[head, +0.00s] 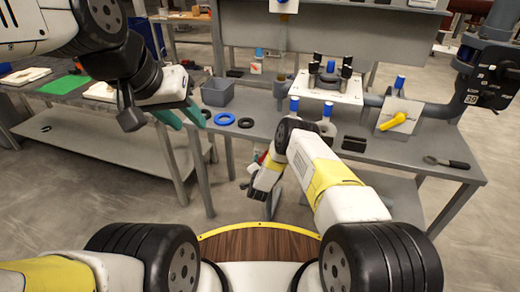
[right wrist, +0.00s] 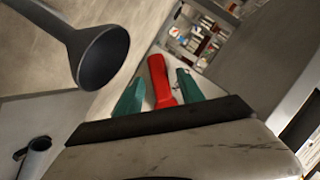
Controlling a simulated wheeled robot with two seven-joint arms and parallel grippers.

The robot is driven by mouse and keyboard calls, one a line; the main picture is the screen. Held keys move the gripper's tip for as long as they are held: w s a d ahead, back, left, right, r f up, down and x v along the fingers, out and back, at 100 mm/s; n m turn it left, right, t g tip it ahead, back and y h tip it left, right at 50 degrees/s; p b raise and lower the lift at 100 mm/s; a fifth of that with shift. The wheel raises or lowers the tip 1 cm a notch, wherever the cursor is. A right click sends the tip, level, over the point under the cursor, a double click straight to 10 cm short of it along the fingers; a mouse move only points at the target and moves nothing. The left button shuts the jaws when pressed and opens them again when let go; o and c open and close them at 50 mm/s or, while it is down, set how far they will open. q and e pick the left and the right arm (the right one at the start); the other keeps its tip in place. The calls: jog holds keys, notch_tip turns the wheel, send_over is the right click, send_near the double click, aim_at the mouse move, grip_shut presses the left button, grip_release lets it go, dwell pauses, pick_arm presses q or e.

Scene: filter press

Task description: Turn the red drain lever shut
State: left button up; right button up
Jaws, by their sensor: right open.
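In the right wrist view the red drain lever (right wrist: 160,82) stands between the two green fingers of my right gripper (right wrist: 160,76). The fingers are apart, with a gap on each side of the lever. Its base is hidden behind my gripper's body. In the head view my right gripper (head: 258,160) is low in front of the bench's front edge, and a small red patch shows there. My left gripper (head: 191,125) is raised at the left, its teal fingers apart and empty, away from the lever.
A dark funnel-shaped outlet (right wrist: 102,57) is close to the left of my right gripper. The grey bench (head: 365,150) carries a yellow lever (head: 393,121), blue ring (head: 224,118), grey bin (head: 217,92) and wrench (head: 445,162). A second table (head: 110,124) stands at the left.

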grip_shut()
dwell(1.4)
